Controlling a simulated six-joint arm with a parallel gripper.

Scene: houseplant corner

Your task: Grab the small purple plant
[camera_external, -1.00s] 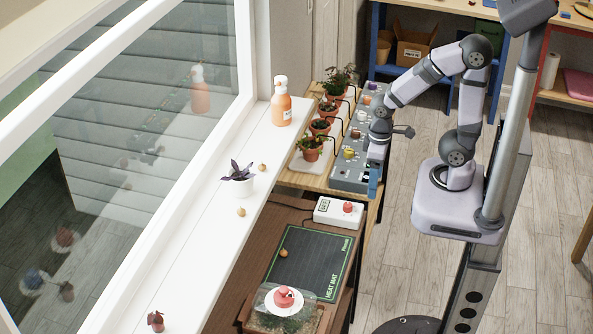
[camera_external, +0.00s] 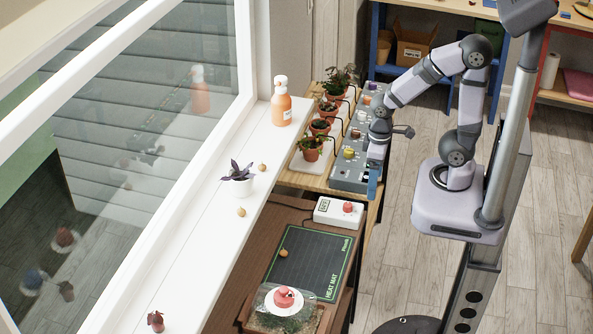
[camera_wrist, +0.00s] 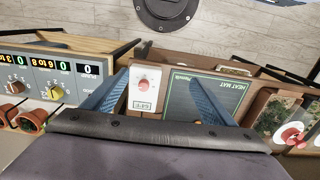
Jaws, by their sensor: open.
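The small purple plant (camera_external: 238,173) stands in a white pot (camera_external: 238,186) on the white windowsill in the external view. It has dark purple pointed leaves. It does not show in the wrist view. My gripper (camera_external: 374,184) hangs at the right edge of the control panel, to the right of the plant and well apart from it. In the wrist view, the blue fingers of my gripper (camera_wrist: 160,92) are spread apart with nothing held between them.
Potted green plants (camera_external: 311,147) stand beside the grey control panel (camera_external: 345,176).

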